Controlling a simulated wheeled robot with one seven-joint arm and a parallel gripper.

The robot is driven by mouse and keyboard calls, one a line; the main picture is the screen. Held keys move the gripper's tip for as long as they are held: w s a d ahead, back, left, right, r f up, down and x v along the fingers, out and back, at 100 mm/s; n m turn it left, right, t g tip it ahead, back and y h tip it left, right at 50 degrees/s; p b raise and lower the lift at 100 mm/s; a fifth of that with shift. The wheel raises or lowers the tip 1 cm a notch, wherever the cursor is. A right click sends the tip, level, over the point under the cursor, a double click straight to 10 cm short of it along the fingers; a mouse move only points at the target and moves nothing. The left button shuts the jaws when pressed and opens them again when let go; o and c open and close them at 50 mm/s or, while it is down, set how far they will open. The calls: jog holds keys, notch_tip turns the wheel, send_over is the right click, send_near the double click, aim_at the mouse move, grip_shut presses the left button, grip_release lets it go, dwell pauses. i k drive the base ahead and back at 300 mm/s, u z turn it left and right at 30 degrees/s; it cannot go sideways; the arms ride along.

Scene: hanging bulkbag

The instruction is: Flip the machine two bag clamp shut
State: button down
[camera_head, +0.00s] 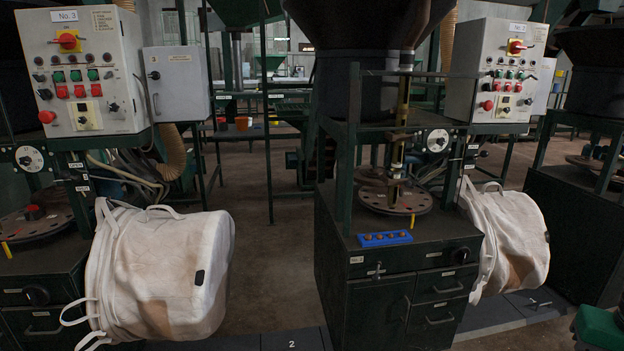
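The middle machine (400,290) is a dark green cabinet with drawers and a round perforated plate (396,200) on top. A small tag on its front is too small to read surely. A white bulk bag (503,240) hangs at its right side, partly hidden by the cabinet. Small white tags (472,146) sit on the post above that bag. I cannot make out a bag clamp or whether one is open or shut. My gripper is not in view.
The left machine's panel (85,70) reads No.3, with another white bag (160,270) beside it. A second control panel (497,75) stands right. A blue tray (385,238) lies on the middle cabinet. Floor between the left bag and middle cabinet is open. A green object (600,325) is lower right.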

aim_at(484, 153)
jog(key=z, duration=0.15)
jog(key=k, duration=1)
jog(key=z, duration=0.2)
jog(key=i, duration=0.4)
jog(key=z, duration=0.6)
jog(key=i, duration=2.5)
jog(key=u, duration=0.65)
